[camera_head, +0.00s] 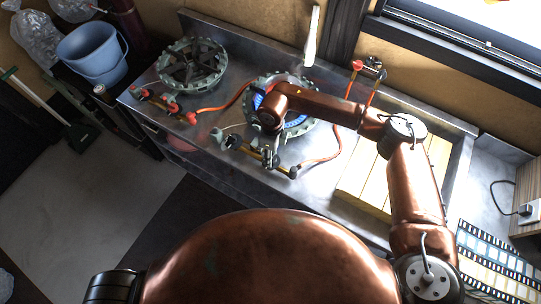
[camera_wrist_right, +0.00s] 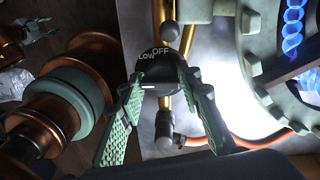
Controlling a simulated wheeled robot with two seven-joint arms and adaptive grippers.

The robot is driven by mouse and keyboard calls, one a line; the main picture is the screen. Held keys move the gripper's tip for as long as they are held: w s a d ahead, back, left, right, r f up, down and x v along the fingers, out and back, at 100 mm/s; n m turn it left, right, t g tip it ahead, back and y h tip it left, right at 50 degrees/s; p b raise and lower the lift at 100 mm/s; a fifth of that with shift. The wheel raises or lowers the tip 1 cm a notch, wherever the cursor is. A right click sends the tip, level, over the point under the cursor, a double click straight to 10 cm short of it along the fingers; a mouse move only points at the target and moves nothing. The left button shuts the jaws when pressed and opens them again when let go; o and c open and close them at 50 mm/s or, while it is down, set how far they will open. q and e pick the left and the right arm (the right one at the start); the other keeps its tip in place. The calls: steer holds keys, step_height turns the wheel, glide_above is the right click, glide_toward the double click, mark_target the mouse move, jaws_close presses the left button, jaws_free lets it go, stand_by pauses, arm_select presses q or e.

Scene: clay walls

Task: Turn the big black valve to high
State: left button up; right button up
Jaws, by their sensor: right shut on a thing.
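The big black valve (camera_wrist_right: 157,68) shows in the right wrist view with the words LOW and OFF on it and a short white line below them. My right gripper (camera_wrist_right: 165,112) is shut on it, one green ribbed finger on each side. In the head view my right gripper (camera_head: 268,155) is at the front of the lit burner (camera_head: 300,125) and largely covers the valve. No HIGH mark is visible. What seems to be my left gripper (camera_wrist_right: 40,30) is small at the upper left of the wrist view; its opening is unclear.
Blue flames (camera_wrist_right: 292,30) burn beside my right gripper. Orange hoses (camera_head: 325,158) and brass pipes run around the valve. A second burner (camera_head: 191,65) with red valves stands to the left. A slatted wooden board (camera_head: 360,185) lies to the right. A blue bucket (camera_head: 92,53) is at the far left.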

steer(key=shift+w+d+r, duration=0.1)
steer(key=shift+w, duration=0.15)
steer(key=o, duration=1)
steer(key=shift+o, duration=0.4)
steer(key=shift+s, duration=0.1)
step_height(320, 180, up, 12)
steer(key=shift+w, duration=0.4)
